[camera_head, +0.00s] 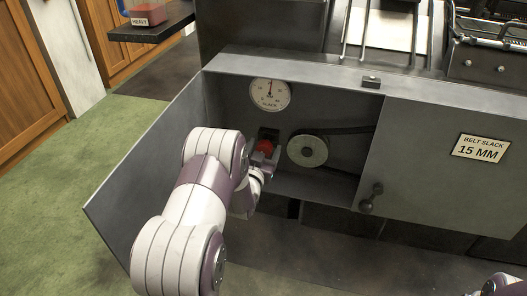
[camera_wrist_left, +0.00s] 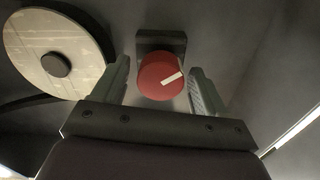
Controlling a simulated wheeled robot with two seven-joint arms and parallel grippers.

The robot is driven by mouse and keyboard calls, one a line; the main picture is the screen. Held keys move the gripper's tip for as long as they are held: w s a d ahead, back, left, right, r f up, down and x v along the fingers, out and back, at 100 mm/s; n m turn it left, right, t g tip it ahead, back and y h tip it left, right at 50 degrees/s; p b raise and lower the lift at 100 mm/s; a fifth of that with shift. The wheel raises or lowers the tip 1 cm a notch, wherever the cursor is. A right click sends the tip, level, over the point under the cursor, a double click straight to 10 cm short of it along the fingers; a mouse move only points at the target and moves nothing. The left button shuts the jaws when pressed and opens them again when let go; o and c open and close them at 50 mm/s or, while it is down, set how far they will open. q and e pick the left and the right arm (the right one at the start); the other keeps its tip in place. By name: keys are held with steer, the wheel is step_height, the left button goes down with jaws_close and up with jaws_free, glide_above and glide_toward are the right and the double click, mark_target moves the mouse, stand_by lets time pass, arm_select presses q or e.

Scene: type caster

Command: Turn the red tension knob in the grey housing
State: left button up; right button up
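The red tension knob (camera_wrist_left: 160,76) has a white pointer line and sits on a dark mount inside the open grey housing (camera_head: 222,98). In the left wrist view its line points to the upper right. In the head view the knob (camera_head: 265,146) is partly covered by my left gripper (camera_head: 264,155). My left gripper (camera_wrist_left: 160,90) is open, with one finger on each side of the knob and a visible gap on both sides. A dial marked SLACK (camera_head: 269,95) is on the housing's back wall, its needle pointing about straight up. My right gripper is not clearly visible; a piece of my right arm shows at the lower right corner.
A pale pulley (camera_head: 307,151) with a dark belt (camera_head: 345,130) is right of the knob. The housing door (camera_head: 150,160) stands open at left. A plate (camera_head: 481,148) reads BELT SLACK 15 MM. A shelf (camera_head: 152,28) holds a bin marked HEAVY.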

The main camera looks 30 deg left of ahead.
arm_select(q)
steer(key=c, duration=1)
steer(key=n+p, duration=0.2)
steer(key=n, duration=0.1)
steer(key=shift+r+n, duration=0.15)
steer(key=shift+n, duration=0.25)
steer(key=n+p, duration=0.2)
steer(key=n, duration=0.2)
steer(key=shift+a+n, duration=0.15)
steer(key=shift+n, duration=0.25)
steer(key=shift+n+p, duration=0.3)
steer(key=o, duration=0.9)
steer(key=shift+o, duration=0.8)
steer(key=shift+s, duration=0.1)
